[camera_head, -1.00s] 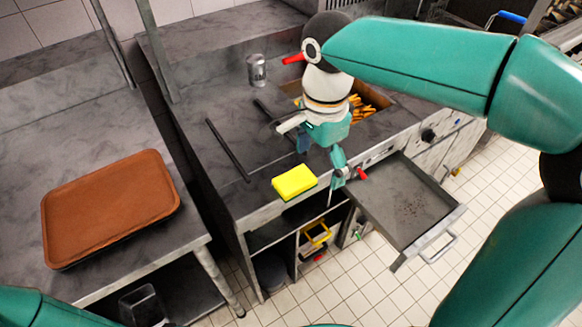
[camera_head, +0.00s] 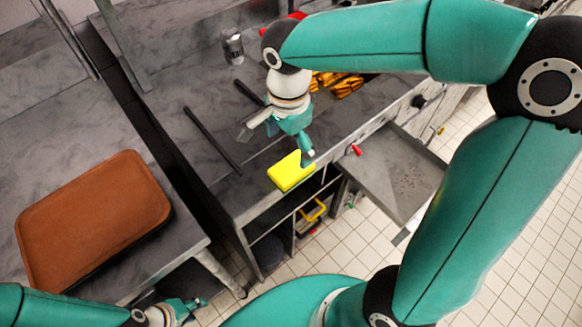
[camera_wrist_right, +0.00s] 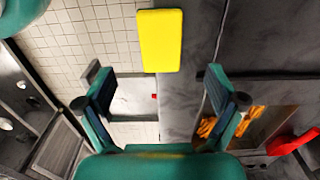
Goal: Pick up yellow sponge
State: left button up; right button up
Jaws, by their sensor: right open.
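The yellow sponge (camera_head: 290,171) lies at the front edge of the grey counter. In the right wrist view the sponge (camera_wrist_right: 160,41) shows just beyond my fingertips, between their lines. My right gripper (camera_head: 279,150) is above the counter beside the sponge, with one finger close to or overlapping its right end in the head view. The right wrist view shows my right gripper (camera_wrist_right: 154,76) with its fingers spread and nothing between them. I cannot tell whether a finger touches the sponge. My left gripper (camera_head: 186,308) is low at the lower left, far from the sponge; its jaws are unclear.
A brown tray (camera_head: 95,215) lies on the left counter. A metal can (camera_head: 233,46) and dark bars (camera_head: 212,140) are on the sponge's counter. Fries (camera_head: 338,83) sit in a bin behind my right arm. An open drawer (camera_head: 395,172) juts out at right.

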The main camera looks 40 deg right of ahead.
aim_at(288, 169)
notch_tip(288, 169, down, 9)
jog(key=shift+a+r+p, duration=0.1)
jog(key=shift+r+p, duration=0.1)
jog(key=shift+p, duration=0.35)
jog(key=c, duration=1)
